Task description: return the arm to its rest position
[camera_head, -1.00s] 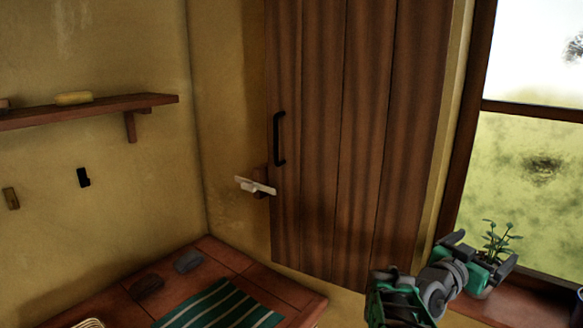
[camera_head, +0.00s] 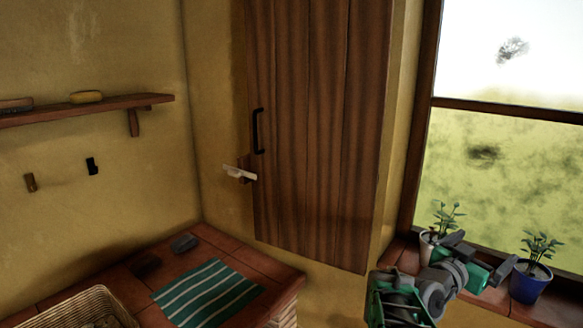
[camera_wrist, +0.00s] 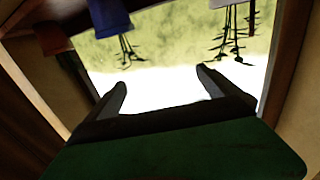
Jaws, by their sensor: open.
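My gripper (camera_head: 484,255) is at the lower right of the head view, in front of the window sill and near the potted plants. In the wrist view my gripper (camera_wrist: 160,88) shows two dark fingers spread apart with nothing between them. The window's bright pane is behind them. My arm (camera_head: 405,298) is folded low at the bottom right of the head view. I cannot tell whether the gripper touches the white pot behind it.
A white-potted plant (camera_head: 427,243) and a blue-potted plant (camera_head: 530,283) stand on the sill. A wooden cabinet (camera_head: 310,130) hangs shut at centre. The brick counter (camera_head: 281,284) holds a striped cloth (camera_head: 207,293) and a wicker basket (camera_head: 65,309). A shelf (camera_head: 80,110) is at left.

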